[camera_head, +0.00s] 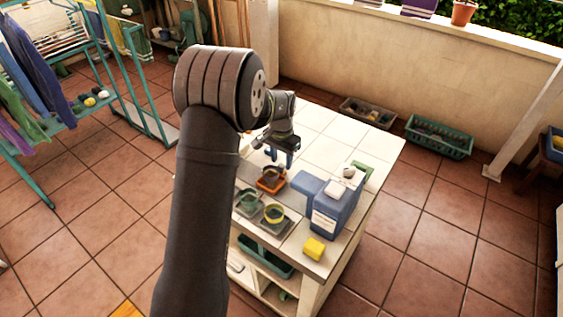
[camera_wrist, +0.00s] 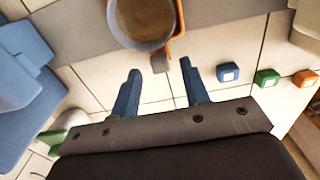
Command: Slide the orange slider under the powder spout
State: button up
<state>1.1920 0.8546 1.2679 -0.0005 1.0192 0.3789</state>
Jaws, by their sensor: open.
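The orange slider (camera_head: 268,187) lies on the counter in the head view, with a round cup (camera_head: 271,174) on it. In the wrist view, part of the orange slider (camera_wrist: 179,18) shows beside the cup (camera_wrist: 143,18) at the top edge.
A yellow block (camera_head: 314,248) lies near the counter's corner. Small blue (camera_wrist: 228,73), green (camera_wrist: 267,77) and orange (camera_wrist: 305,77) blocks lie at right in the wrist view.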

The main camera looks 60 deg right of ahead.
jog(key=shift+f, duration=0.85)
grip_shut()
jog(key=w, duration=1.1)
jog(key=shift+w+r, duration=0.15)
jog(key=shift+w, duration=0.15)
grip_release()
notch_tip(320, 180, up, 17)
jog(key=shift+r, duration=0.15)
